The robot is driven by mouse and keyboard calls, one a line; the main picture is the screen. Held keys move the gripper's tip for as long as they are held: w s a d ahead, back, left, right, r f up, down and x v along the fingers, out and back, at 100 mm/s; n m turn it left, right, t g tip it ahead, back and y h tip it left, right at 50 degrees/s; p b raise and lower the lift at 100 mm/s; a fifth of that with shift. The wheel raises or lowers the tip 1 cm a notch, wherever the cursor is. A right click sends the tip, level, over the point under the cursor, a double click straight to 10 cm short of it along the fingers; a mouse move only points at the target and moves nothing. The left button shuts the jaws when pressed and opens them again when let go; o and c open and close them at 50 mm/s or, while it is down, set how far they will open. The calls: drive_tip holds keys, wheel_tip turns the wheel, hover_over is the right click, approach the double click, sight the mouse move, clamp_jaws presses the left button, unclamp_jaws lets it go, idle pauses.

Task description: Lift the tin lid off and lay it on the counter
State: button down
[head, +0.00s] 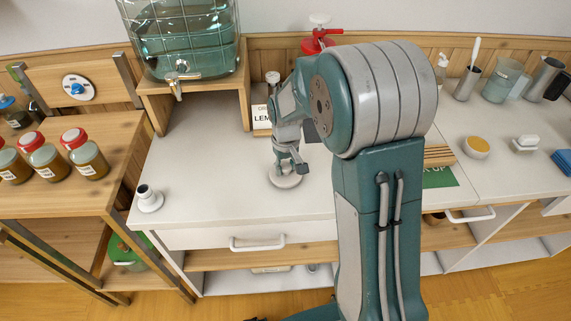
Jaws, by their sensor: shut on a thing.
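My gripper (290,163) points down over the white counter (215,185), shut on the top of a round, pale grey lid (285,181). The lid looks like the tin lid, a flat disc with its rim showing below my fingers. It is level and at or very near the counter top; I cannot tell whether it touches. The fingers hide the part that they grip. I cannot make out for sure which container the lid belongs to.
A glass dispenser (185,30) with a tap stands on a wooden stand (157,98) behind. A small white flared piece (149,199) stands on the counter at left. Red-lidded jars (85,153) stand on the left table. The counter between is clear.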

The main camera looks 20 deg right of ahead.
sight(285, 166)
drive_tip(key=shift+f, duration=0.45)
idle(0.3)
drive_tip(key=shift+c, duration=1.3)
unclamp_jaws()
wheel_tip(285, 166, up, 12)
